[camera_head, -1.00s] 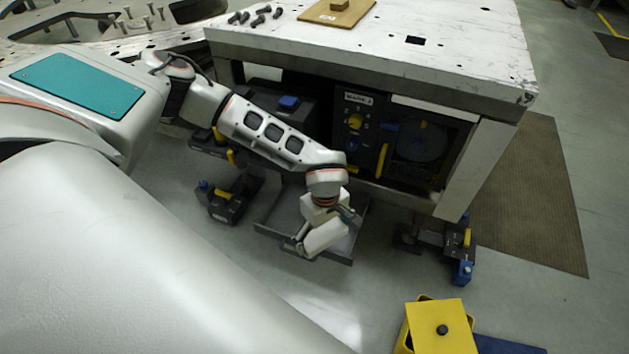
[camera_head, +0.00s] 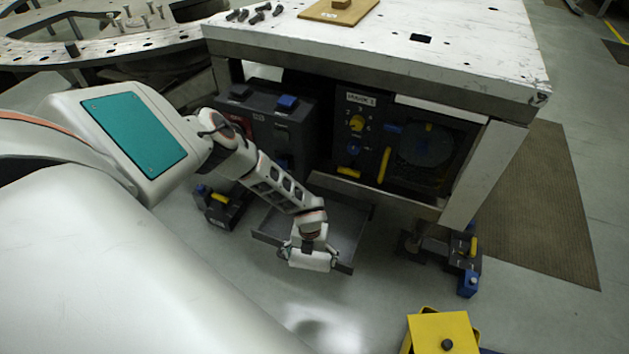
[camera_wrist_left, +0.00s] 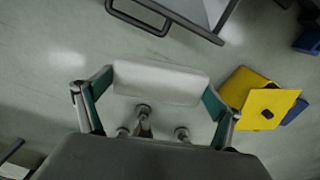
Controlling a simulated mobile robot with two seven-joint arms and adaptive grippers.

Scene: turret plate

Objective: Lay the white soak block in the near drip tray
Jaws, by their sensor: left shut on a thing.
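The white soak block (camera_head: 309,262) is held between the two green-padded fingers of my left gripper (camera_head: 310,256). It also shows in the left wrist view (camera_wrist_left: 160,82), lying crosswise with a finger at each end. The grey drip tray (camera_head: 348,222) sits low, below the white-topped table. In the head view the gripper and block overlap the tray's near edge and hide part of it. In the left wrist view the tray (camera_wrist_left: 205,14) and its bar handle (camera_wrist_left: 140,22) lie beyond the block, with floor between. My right gripper is not in view.
The white-topped table (camera_head: 400,60) with a dark control panel (camera_head: 365,130) overhangs the tray's far side. A yellow box (camera_head: 440,332) is on the floor at lower right.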

